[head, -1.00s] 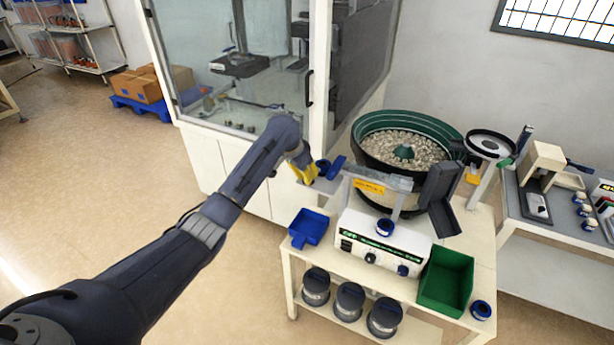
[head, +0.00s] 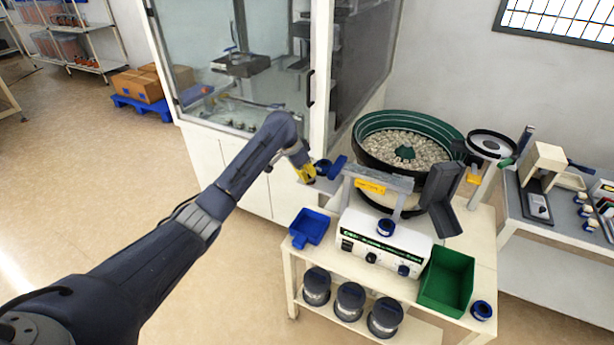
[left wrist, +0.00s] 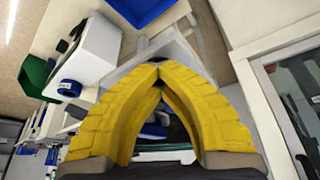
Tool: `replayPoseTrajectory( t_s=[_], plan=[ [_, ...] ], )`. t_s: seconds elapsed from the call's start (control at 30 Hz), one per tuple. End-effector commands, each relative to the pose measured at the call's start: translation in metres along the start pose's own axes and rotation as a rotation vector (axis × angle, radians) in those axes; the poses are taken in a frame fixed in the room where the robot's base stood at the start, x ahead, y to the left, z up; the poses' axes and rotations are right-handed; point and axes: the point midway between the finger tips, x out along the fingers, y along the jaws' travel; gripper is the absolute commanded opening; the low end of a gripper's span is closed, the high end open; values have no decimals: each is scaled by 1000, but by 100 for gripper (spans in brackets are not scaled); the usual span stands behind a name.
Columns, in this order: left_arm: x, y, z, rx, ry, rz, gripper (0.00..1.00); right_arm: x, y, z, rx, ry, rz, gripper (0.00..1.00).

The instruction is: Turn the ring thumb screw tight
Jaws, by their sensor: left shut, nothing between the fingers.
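Blue parts sit at the left end of the grey feed track: a round one (head: 322,167) and a longer, lever-like one (head: 338,167). I cannot tell for certain which is the ring thumb screw. My left gripper (head: 307,175) has yellow fingers and is just left of the round part; whether they touch is unclear. In the left wrist view the fingertips (left wrist: 158,66) meet with nothing between them, and blue shows through the gap between the fingers lower down. My right gripper is not in view.
The bowl feeder (head: 405,150) full of small parts stands behind the track (head: 385,178). The white control box (head: 384,245), a blue scoop bin (head: 309,228) and a green bin (head: 447,280) are on the cart. A glass-walled cabinet (head: 250,90) stands close behind my left gripper.

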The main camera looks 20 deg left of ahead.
Motion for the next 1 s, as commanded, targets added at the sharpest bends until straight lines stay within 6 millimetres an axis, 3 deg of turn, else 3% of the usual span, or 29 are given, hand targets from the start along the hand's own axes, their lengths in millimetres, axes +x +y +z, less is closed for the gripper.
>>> replayPoseTrajectory(
  t_s=[0.5, 1.0],
  plan=[
    [-3, 0, -7, 293, 14, 122, 0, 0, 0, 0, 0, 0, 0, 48],
    [-2, 1, -8, 359, 16, 149, 0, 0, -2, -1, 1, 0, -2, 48]
  ],
)
